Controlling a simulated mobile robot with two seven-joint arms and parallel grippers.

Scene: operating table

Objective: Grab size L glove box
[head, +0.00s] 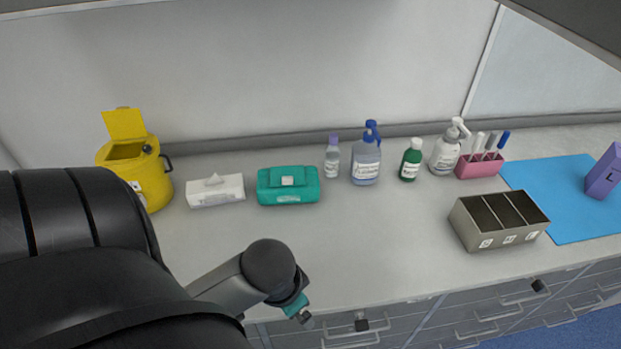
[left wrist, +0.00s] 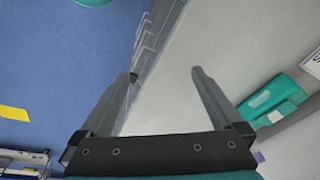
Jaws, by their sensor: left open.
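A purple box marked L (head: 604,174) stands at the far right of the head view, on the right part of a blue mat (head: 562,190). The picture's edge cuts it off. My left gripper (left wrist: 165,73) is open and empty in the left wrist view, with its fingers over the counter's front edge. In the head view the left arm comes in from the left and its wrist end is low in the middle, far from the purple box. My right gripper is not in view.
A grey three-compartment tray (head: 468,230) stands left of the mat. Along the wall are a yellow bin (head: 150,185), a tissue pack (head: 215,190), a teal box (head: 288,186), several bottles and a pink holder (head: 479,166). The middle counter (head: 370,235) is clear.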

